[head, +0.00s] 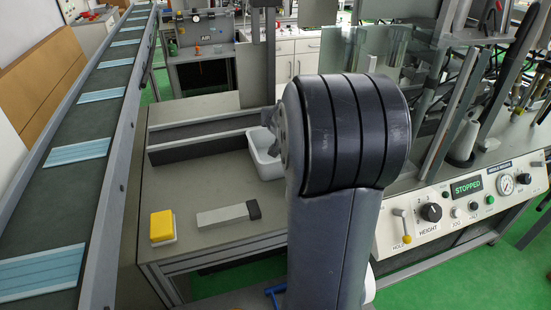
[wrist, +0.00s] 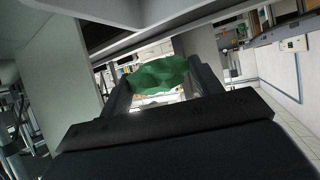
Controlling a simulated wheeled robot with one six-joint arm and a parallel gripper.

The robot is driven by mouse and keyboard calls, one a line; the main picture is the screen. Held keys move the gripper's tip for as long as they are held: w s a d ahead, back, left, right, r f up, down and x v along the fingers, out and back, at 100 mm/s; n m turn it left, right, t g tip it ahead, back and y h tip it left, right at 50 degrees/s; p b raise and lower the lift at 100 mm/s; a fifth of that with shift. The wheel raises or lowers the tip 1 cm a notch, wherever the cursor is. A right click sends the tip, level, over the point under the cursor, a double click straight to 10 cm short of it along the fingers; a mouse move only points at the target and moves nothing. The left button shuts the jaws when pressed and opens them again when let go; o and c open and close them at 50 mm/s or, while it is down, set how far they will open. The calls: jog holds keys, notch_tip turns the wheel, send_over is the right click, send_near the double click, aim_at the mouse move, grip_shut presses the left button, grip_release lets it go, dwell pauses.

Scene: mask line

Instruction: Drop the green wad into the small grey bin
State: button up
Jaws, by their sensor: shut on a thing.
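The green wad (wrist: 158,74) is crumpled and sits between the two fingers of my gripper (wrist: 156,84) in the wrist view. My gripper is shut on it. In the head view my large dark arm covers the gripper and the wad. A small pale grey bin (head: 265,160) stands on the bench, just left of my arm, which hides its right part. I cannot tell how far the gripper is from the bin. The bin is not clearly seen in the wrist view.
A yellow block (head: 162,226) and a grey bar with a dark end (head: 224,215) lie on the bench (head: 190,190). A conveyor (head: 60,190) with several blue masks runs along the left. A control panel (head: 455,205) reading STOPPED is at the right.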

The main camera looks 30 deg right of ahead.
jog(key=shift+f+b, duration=0.8)
jog(key=shift+f, duration=0.5)
jog(key=o, duration=1)
jog(key=p+v, duration=0.2)
jog(key=v, duration=0.9)
jog(key=shift+f, duration=0.1)
